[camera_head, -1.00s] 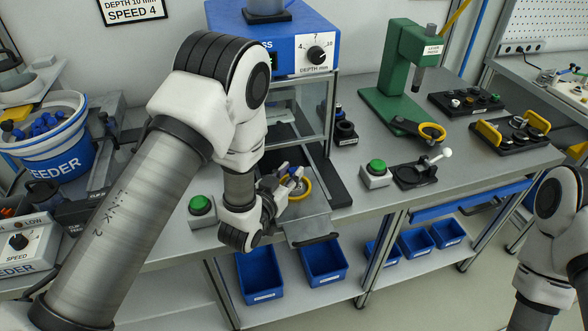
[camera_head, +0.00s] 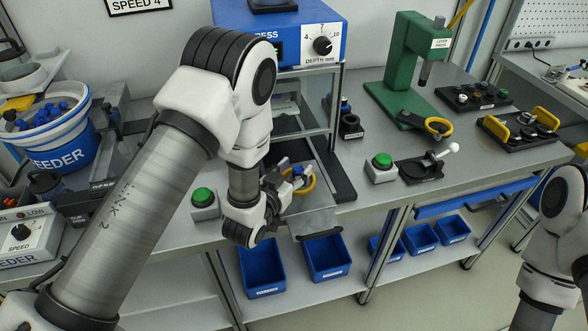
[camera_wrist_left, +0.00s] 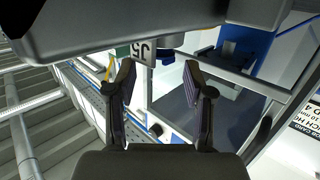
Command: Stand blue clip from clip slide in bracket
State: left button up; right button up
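My left gripper (camera_head: 298,172) is at the front of the blue press, above the pulled-out plate (camera_head: 315,223). In the left wrist view its two fingers (camera_wrist_left: 160,82) stand apart, with nothing visibly held between them. A yellow ring-shaped part (camera_head: 309,188) shows just behind and below the fingers, partly covered; I cannot tell if it belongs to the bracket. Blue clips (camera_head: 50,117) lie in the feeder bowl at the left. The clip slide (camera_head: 105,150) runs beside the bowl, partly behind my left arm. I cannot pick out a single clip on it. My right gripper is out of view.
The blue press (camera_head: 290,50) stands close behind my left gripper, with its frame post near. Green buttons (camera_head: 203,196) and (camera_head: 382,160) sit on either side. A clamp fixture (camera_head: 425,168) and a green lever press (camera_head: 405,65) stand to the right. Blue bins (camera_head: 262,275) are below.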

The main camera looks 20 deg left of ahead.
pick_arm(q)
jog(key=shift+r+p, duration=0.4)
jog(key=shift+s+r, duration=0.2)
jog(key=b+v, duration=0.1)
jog(key=v, duration=0.6)
jog(key=shift+s+f+b, duration=0.15)
jog(key=shift+f+b, duration=0.1)
jog(key=shift+b, duration=0.15)
jog(key=p+v, duration=0.2)
jog(key=v, duration=0.1)
jog(key=p+v, duration=0.1)
jog(key=p, duration=0.1)
jog(key=shift+s+r, duration=0.15)
jog(key=shift+r, duration=0.15)
jog(key=shift+f, duration=0.1)
